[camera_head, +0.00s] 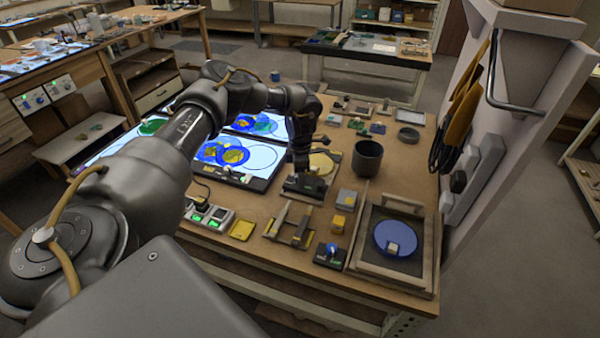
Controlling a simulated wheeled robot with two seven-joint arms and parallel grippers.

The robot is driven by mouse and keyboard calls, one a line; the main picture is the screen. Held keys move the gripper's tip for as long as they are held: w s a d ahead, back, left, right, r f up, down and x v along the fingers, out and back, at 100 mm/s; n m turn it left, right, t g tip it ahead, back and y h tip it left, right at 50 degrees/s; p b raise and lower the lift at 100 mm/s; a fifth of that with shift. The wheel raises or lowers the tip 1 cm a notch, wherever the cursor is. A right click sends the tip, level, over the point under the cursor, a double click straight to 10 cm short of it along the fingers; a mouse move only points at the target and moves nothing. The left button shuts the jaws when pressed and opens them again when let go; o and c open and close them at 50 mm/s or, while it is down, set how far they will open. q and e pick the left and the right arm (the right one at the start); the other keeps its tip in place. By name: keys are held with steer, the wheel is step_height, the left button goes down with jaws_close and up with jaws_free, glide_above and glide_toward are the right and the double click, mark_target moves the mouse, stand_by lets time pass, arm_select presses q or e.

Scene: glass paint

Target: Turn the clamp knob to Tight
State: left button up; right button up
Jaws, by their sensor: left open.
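A small blue knob (332,248) sits on a dark base (330,261) at the table's front edge. It looks like the clamp knob, but its markings are too small to read. A wooden H-shaped frame (291,226) stands just left of it. My left arm reaches in from the left, and my left gripper (302,172) points down, open, over a dark block (304,188) at mid-table. It is behind the blue knob and apart from it. Whether the fingers touch the dark block is unclear. My right gripper is out of view.
A wooden-framed tray with a blue disc (390,238) lies right of the knob. A dark cup (367,158) stands behind it. Small yellow-and-grey blocks (338,223) sit close to the knob. Lit panels (238,154) lie to the left. A grey post with hanging gloves (459,120) borders the right.

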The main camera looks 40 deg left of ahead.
arm_select(q)
steer(key=shift+c, duration=0.2)
steer(key=c, duration=0.9)
steer(key=shift+c, duration=0.2)
steer(key=shift+n, duration=0.3)
steer(key=n, duration=0.4)
steer(key=shift+n+p, duration=0.3)
steer(key=shift+n, duration=0.1)
steer(key=n, duration=0.6)
steer(key=n+p, duration=0.1)
steer(key=n, duration=0.5)
steer(key=shift+n+p, duration=0.3)
steer(key=n+p, duration=0.1)
steer(key=n, duration=0.4)
steer(key=shift+a+n+p, duration=0.1)
steer(key=shift+n+p, duration=0.25)
steer(key=shift+n, duration=0.05)
